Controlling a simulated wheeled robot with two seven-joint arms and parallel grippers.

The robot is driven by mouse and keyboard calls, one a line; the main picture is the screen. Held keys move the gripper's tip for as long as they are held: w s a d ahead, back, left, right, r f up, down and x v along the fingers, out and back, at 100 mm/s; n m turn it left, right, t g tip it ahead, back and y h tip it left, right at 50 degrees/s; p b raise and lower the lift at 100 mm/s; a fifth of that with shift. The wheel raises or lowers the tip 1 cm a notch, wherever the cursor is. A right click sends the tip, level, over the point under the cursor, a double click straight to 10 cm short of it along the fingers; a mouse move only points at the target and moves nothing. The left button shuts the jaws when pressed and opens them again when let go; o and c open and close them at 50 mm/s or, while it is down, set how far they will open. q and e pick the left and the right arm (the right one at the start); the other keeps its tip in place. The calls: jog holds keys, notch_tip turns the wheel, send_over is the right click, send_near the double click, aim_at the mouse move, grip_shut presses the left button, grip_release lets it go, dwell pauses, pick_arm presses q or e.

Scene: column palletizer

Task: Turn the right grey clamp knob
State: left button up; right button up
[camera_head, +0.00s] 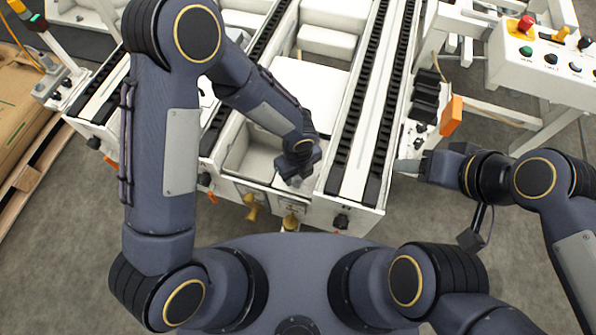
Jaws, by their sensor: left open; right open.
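A dark grey-black knob (341,221) sits on the front end of the right conveyor rail; a similar knob (206,179) is on the rail further left. I cannot tell for sure which is the clamp knob of the task. My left gripper (296,182) points down over the front of the white bay between the rails, open, with nothing visible in it. My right gripper (406,167) is open beside the right side of the right conveyor, below a small dark fitting (420,128). It is apart from the front knob. The fingertips are small and partly hidden.
An orange block (452,115) juts from the right conveyor's side. A control panel (545,58) with a red button stands at upper right. Cardboard on a pallet (30,120) is at left. Floor is clear at lower right.

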pick_arm(q)
jog(key=shift+c, duration=0.5)
jog(key=c, duration=0.9)
jog(key=n+b, duration=0.2)
jog(key=n, duration=0.1)
jog(key=shift+f+n, duration=0.1)
jog(key=shift+n, duration=0.2)
jog(key=n+b, duration=0.3)
jog(key=n, duration=0.2)
jog(key=n+b, duration=0.1)
jog(key=n, duration=0.4)
jog(key=shift+b, duration=0.4)
jog(key=shift+n+b, duration=0.6)
jog(key=shift+n, duration=1.6)
